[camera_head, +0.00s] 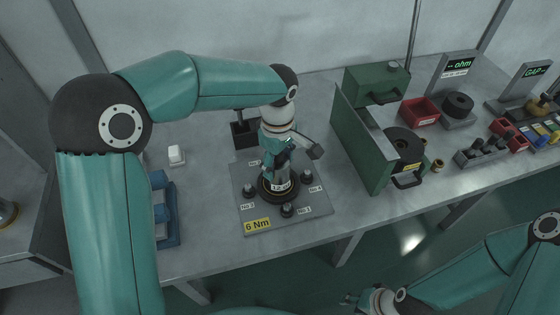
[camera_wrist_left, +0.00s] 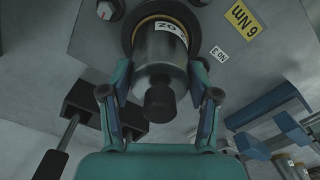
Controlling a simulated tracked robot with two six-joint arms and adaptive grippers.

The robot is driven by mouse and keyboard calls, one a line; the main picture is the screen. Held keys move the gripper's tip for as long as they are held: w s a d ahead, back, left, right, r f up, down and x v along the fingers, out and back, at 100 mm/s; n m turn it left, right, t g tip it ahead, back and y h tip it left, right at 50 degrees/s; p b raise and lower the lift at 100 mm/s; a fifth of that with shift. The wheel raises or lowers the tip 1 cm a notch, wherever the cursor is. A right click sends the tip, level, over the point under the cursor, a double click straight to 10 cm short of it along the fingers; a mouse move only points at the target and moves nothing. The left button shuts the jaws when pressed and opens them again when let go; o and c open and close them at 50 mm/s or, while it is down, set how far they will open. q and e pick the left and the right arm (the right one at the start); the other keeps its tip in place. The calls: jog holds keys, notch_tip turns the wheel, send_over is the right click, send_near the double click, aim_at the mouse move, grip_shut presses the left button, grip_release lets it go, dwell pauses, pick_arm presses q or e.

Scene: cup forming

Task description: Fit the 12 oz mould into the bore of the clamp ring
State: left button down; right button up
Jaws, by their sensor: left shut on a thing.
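The 12 oz mould (camera_wrist_left: 160,48) is a silver cylinder with a white label and a dark knob. In the head view the mould (camera_head: 281,186) stands upright at the dark clamp ring (camera_head: 265,195) on the grey plate. In the left wrist view the clamp ring (camera_wrist_left: 128,32) surrounds the mould's far end; how deep it sits in the bore cannot be told. My left gripper (camera_head: 277,165) is above the ring, shut on the mould; in the wrist view its fingers (camera_wrist_left: 160,98) flank the knob. My right gripper (camera_head: 368,301) is low at the bottom edge, away from the bench.
The plate (camera_head: 245,210) carries several dark clamp bolts around the ring and a yellow 6 Nm label (camera_head: 257,225). A green box (camera_head: 360,145) stands right of the plate. A blue rack (camera_head: 166,215) stands to the left. A black holder (camera_head: 243,135) stands behind.

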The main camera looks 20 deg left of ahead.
pick_arm(q)
jog(key=shift+c, duration=1.3)
grip_release()
jog(key=shift+r, duration=0.1)
notch_tip(320, 180, up, 12)
jog(key=shift+f, duration=0.1)
jog(key=shift+p, duration=0.35)
